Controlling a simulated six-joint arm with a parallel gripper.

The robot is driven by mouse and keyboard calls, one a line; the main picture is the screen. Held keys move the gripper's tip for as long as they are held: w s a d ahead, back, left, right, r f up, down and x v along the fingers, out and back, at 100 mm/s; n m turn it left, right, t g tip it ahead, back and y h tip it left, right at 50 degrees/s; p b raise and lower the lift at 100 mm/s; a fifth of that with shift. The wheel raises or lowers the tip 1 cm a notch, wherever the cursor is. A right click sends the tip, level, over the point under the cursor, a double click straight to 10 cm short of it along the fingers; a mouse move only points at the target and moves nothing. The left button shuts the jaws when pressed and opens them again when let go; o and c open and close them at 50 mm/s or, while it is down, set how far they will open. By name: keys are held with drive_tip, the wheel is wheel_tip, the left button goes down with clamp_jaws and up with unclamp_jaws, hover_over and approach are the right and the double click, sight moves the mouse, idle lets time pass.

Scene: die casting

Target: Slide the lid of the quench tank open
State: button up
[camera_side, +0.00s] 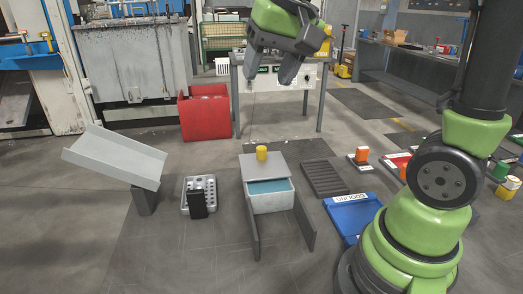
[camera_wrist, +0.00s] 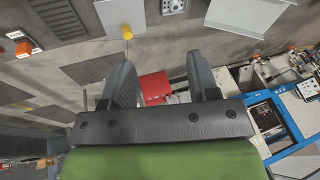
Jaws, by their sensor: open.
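The quench tank (camera_side: 272,203) is a pale box on the floor with blue liquid showing in its front part. Its flat grey lid (camera_side: 250,168) lies over the back part and bears an upright yellow knob (camera_side: 262,153). The knob also shows in the wrist view (camera_wrist: 127,32), above the left finger. Two dark rails (camera_side: 252,226) run forward from the tank's sides. My gripper (camera_side: 268,76) is open and empty, high above the lid and apart from it. Its two spread fingers show in the wrist view (camera_wrist: 163,72).
A sloping grey chute (camera_side: 115,157) and a tray with holes (camera_side: 187,207) stand left of the tank. A dark slatted plate (camera_side: 324,178) and a blue tray (camera_side: 352,216) lie to its right. A red bin (camera_side: 207,115) and a table (camera_side: 302,79) stand behind.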

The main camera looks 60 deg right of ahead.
drive_tip(key=w+d+f+m+g, duration=0.2)
drive_tip(key=w+d+f, duration=0.4)
drive_tip(key=w+d, duration=0.15)
drive_tip(key=m+g, duration=0.2)
hover_over(261, 148)
drive_tip(key=shift+h, duration=0.3)
wheel_tip(261, 148, down, 9)
drive_tip(key=shift+r, duration=0.15)
wheel_tip(261, 148, down, 10)
clamp_jaws()
